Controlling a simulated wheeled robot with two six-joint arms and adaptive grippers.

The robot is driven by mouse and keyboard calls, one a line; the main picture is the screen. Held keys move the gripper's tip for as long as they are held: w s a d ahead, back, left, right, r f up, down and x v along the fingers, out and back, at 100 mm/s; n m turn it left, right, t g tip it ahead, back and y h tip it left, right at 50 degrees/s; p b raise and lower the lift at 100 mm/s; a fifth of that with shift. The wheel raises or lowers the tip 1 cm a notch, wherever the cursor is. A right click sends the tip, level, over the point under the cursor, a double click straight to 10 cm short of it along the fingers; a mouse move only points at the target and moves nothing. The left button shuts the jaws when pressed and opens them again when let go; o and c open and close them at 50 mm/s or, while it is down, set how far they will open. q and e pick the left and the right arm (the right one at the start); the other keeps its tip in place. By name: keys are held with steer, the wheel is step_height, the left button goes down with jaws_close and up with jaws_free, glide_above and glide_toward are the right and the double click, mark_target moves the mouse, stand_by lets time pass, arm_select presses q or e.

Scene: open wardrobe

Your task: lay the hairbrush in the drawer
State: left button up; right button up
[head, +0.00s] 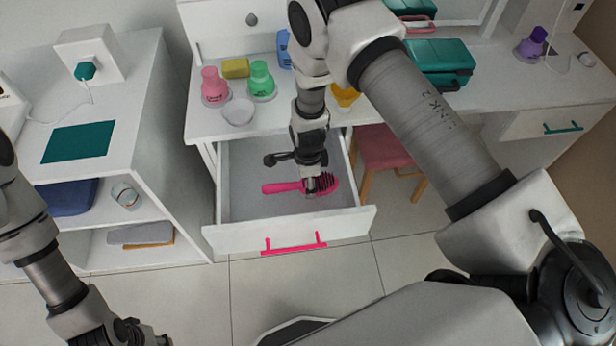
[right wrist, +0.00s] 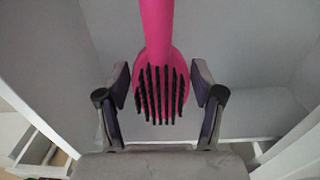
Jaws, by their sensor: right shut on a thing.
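A pink hairbrush (head: 283,187) with black bristles is over the open drawer (head: 246,209), inside its outline. Its handle points left and its bristled head is at the right. My right gripper (head: 311,186) reaches down into the drawer from above and is shut on the brush at its head. In the right wrist view the brush head (right wrist: 160,98) sits between the two fingers (right wrist: 160,92), bristles facing the camera. I cannot tell whether the brush touches the drawer floor. My left gripper (head: 140,334) is at the bottom left, partly cut off, away from the drawer.
The desk above holds a pink bottle (head: 214,86), a green bottle (head: 261,80), a clear bowl (head: 238,111) and a yellow block (head: 235,68). A pink stool (head: 385,148) stands right of the drawer. A white shelf unit (head: 150,95) is at the left. The drawer otherwise looks empty.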

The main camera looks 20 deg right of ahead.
mark_target(308, 201)
steer(key=shift+f+b, duration=2)
steer(key=shift+f, duration=1.6)
steer(key=o, duration=1.3)
steer(key=shift+c, duration=0.2)
steer(key=shift+o, duration=0.4)
steer(key=shift+r+p, duration=3.2)
steer(key=shift+r, duration=1.85)
